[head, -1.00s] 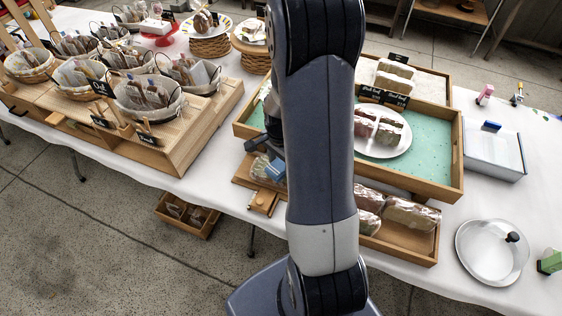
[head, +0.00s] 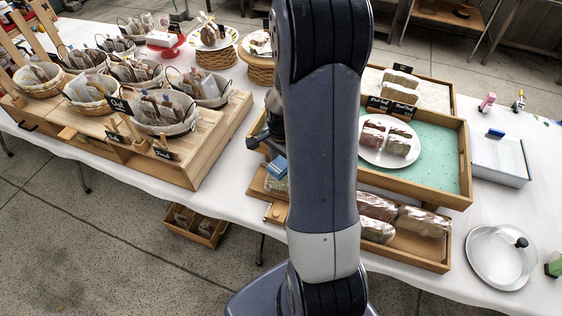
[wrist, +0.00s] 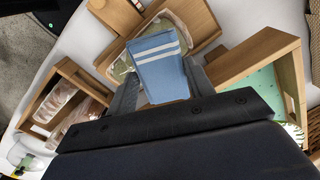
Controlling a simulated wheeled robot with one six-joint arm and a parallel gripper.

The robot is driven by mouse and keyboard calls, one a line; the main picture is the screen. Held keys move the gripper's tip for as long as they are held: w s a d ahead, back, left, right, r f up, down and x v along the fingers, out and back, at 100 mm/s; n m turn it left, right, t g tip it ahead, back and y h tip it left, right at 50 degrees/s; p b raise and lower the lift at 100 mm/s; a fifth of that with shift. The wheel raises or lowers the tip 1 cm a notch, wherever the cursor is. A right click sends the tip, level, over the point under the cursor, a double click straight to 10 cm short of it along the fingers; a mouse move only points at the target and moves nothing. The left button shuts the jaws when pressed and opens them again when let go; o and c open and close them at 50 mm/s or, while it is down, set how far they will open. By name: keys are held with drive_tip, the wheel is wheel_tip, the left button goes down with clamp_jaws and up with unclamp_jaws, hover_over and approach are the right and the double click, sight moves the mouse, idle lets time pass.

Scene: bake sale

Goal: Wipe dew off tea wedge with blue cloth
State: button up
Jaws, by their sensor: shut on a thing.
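My gripper (wrist: 158,92) is shut on a folded blue cloth (wrist: 158,62) with white stripes. In the head view the cloth (head: 277,167) shows just left of my arm. A greenish piece in clear wrap, likely the tea wedge (wrist: 121,69), sits on a wooden board behind the cloth in the wrist view. In the head view it shows just below the cloth (head: 276,186), partly hidden by my arm. The cloth covers much of the wedge in the wrist view; I cannot tell whether they touch, or see any dew.
A wooden tray with a teal lining (head: 440,172) and a plate of wrapped slices (head: 380,158) stand right of my arm. A wooden crate with wrapped loaves (head: 415,247) is nearer. Baskets on a wooden stand (head: 190,165) fill the left. A clear dome (head: 500,257) stands far right.

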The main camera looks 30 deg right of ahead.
drive_tip(key=shift+r+p, duration=1)
drive_tip(key=shift+r, duration=0.7)
